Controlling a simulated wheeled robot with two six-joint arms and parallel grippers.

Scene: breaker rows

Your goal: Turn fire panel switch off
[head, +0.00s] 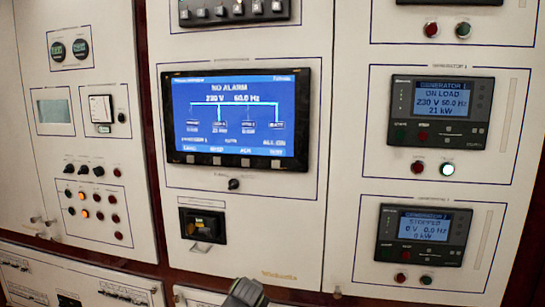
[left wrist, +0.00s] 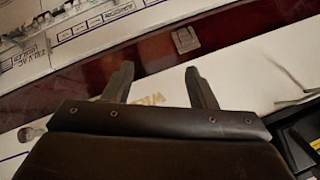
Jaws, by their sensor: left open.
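I cannot pick out which switch belongs to the fire panel; no label I can read names it. Rows of white breaker switches (head: 123,292) run along the bottom left of the head view, cut off by the frame edge. A breaker panel with small labels (left wrist: 95,22) shows at the upper left of the left wrist view. My left gripper (left wrist: 158,70) is open and empty, its two fingers apart in front of the white panel and dark red strip. In the head view only its dark top (head: 245,292) shows at the bottom middle. My right gripper is not in view.
A large screen (head: 240,117) reads "NO ALARM". A black breaker (head: 203,225) sits below it and also shows partly in the left wrist view. Generator panels (head: 431,110) stand at the right. A dark red strip (left wrist: 235,40) with a small latch (left wrist: 186,40) lies beyond my fingers.

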